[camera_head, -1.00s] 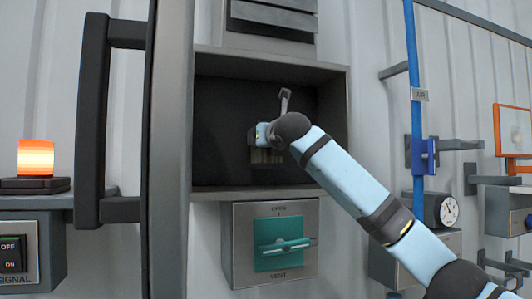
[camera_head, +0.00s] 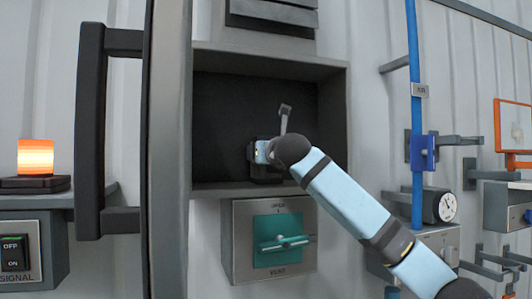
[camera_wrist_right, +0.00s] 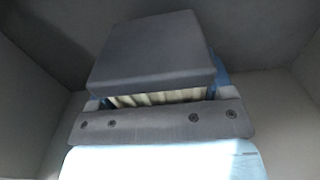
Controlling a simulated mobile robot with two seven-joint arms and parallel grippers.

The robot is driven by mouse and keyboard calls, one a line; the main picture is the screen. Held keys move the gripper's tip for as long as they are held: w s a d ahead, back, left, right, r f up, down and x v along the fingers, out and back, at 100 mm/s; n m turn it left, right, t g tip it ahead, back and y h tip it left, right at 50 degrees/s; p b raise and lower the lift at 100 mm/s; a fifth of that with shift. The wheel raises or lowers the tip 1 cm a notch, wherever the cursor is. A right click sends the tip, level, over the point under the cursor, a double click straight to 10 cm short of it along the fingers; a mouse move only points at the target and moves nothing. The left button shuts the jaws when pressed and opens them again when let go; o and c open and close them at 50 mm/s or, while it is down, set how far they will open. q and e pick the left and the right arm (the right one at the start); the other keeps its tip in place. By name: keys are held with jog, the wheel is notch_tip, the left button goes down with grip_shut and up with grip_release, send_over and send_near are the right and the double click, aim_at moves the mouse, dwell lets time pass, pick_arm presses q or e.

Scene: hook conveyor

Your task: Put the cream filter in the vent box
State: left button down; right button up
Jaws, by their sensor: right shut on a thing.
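The vent box (camera_head: 209,189) is an open, dark, square recess in the wall, with a grey rim. My right gripper (camera_head: 264,162) is inside its opening, low and near the middle, just above the bottom lip. It is shut on the cream filter, whose pale pleats (camera_wrist_right: 155,98) show as a narrow strip in the right wrist view. A dark grey block (camera_wrist_right: 155,55) hides most of the filter there. In the head view the hand hides the filter. I cannot tell whether the filter touches the box floor. My left gripper is out of view.
An open door edge with a large black handle (camera_head: 91,130) stands left of the box. A panel with a teal vent switch (camera_head: 281,240) is below. A blue pipe (camera_head: 416,110) runs down at right. An orange lamp (camera_head: 35,157) glows at far left.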

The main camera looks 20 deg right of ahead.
jog(key=o, duration=1)
jog(key=shift+f, duration=0.1)
jog(key=shift+s+d, duration=0.1)
jog(key=s+b, duration=0.4)
jog(key=s, duration=0.7)
jog(key=shift+s+d, duration=0.15)
jog(key=shift+s, duration=0.2)
